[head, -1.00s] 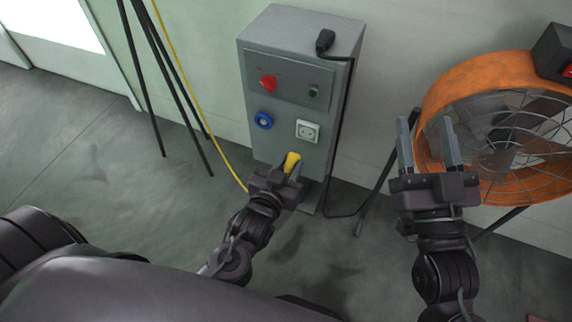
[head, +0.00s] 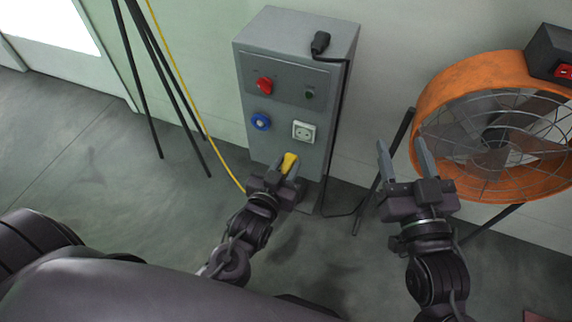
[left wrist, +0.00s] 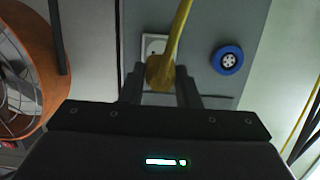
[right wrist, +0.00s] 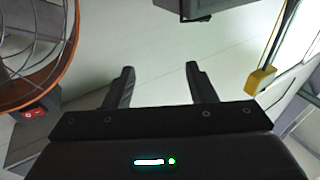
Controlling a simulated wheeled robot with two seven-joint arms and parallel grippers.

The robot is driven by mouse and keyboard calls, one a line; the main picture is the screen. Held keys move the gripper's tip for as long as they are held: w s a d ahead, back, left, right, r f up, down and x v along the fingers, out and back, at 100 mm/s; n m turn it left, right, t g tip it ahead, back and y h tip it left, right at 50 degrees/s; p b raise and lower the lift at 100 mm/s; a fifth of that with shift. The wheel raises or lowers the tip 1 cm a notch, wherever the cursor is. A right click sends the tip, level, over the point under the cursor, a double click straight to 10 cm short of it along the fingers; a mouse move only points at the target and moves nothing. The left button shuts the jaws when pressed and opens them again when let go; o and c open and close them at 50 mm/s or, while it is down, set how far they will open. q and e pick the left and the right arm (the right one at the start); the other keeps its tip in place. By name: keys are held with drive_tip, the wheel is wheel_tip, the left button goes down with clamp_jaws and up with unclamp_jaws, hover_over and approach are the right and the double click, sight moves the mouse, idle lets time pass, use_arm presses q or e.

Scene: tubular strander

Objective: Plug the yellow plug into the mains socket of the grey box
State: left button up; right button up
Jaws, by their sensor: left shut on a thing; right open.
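The grey box (head: 283,150) stands against the wall. Its white mains socket (head: 304,131) is at the lower right of the front face, and it also shows in the left wrist view (left wrist: 152,46). The yellow plug (head: 289,162) is in my left gripper (head: 281,169), which is shut on it, below and in front of the socket. In the left wrist view the plug (left wrist: 160,73) sits between the fingers, apart from the socket, its yellow cable crossing the view. My right gripper (head: 404,158) is open and empty, right of the box; its spread fingers show in the right wrist view (right wrist: 160,85).
An orange fan (head: 455,88) stands at the right. Black stand legs (head: 150,75) are at the left. The floor in front is free.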

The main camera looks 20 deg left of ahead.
sight(291, 155)
use_arm(q)
drive_tip(key=shift+w+p, duration=0.35)
drive_tip(key=shift+w, duration=0.9)
drive_tip(key=shift+w+d, duration=0.1)
drive_tip(key=shift+w, duration=1.7)
use_arm(e)
wheel_tip(291, 155, down, 8)
drive_tip(key=s+g+h, duration=0.1)
drive_tip(key=g, duration=0.3)
drive_tip(key=shift+s+f+h, duration=0.15)
drive_tip(key=shift+h, duration=0.15)
drive_tip(key=shift+a, duration=0.1)
use_arm(q)
drive_tip(key=shift+p, duration=0.6)
use_arm(e)
drive_tip(key=shift+r, duration=0.45)
drive_tip(key=shift+r, duration=0.1)
use_arm(q)
drive_tip(key=shift+p, duration=0.4)
use_arm(e)
drive_tip(key=shift+r, duration=0.3)
use_arm(q)
drive_tip(key=shift+p, duration=0.35)
use_arm(e)
drive_tip(key=shift+r, duration=0.35)
use_arm(q)
drive_tip(key=shift+w, duration=0.95)
use_arm(e)
drive_tip(key=shift+f, duration=0.15)
